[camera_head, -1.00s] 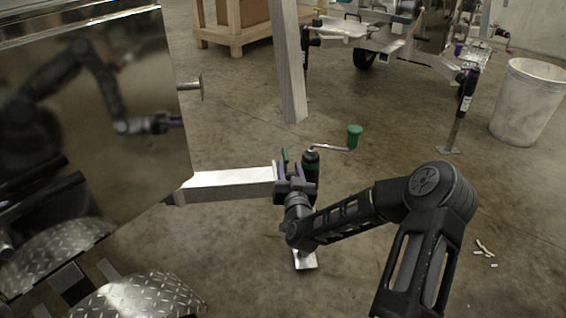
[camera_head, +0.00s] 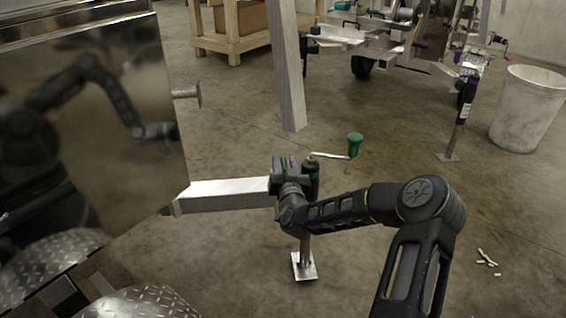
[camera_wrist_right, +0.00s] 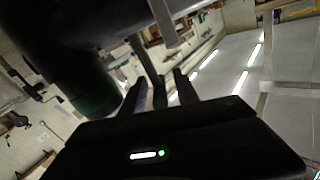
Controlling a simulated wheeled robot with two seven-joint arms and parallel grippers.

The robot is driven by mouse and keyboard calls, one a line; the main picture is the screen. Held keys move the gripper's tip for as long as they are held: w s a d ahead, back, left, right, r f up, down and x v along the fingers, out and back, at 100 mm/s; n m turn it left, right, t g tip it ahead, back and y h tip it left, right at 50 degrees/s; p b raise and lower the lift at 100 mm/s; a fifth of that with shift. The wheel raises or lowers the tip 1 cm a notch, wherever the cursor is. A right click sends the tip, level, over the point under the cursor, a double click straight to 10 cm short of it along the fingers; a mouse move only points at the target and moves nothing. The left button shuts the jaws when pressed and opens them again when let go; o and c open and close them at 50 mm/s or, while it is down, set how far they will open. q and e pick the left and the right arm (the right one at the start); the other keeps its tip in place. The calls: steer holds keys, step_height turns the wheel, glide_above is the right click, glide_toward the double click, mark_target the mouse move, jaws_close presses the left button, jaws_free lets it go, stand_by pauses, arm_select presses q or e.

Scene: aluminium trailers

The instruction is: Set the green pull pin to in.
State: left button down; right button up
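The trailer jack (camera_head: 311,180) stands upright at the end of a silver beam, its dark body partly behind my right gripper (camera_head: 284,163). The green pull pin is hardly visible in the head view, hidden at the gripper. In the right wrist view a dark green upright piece, apparently the pull pin (camera_wrist_right: 159,94), stands between the two fingers of my right gripper (camera_wrist_right: 160,92). The fingers look apart, with narrow gaps beside it. Whether the pin is in or out cannot be told. My left gripper is not in view.
The jack's crank has a green knob (camera_head: 355,144) to the right. The silver beam (camera_head: 228,194) runs left to a shiny trailer panel (camera_head: 100,110). The jack's foot plate (camera_head: 304,266) is on the floor. A white bin (camera_head: 527,108) stands at the right.

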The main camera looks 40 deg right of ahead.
steer(key=shift+x, duration=1.05)
steer(key=shift+c, duration=0.3)
jaws_close()
stand_by(0.3)
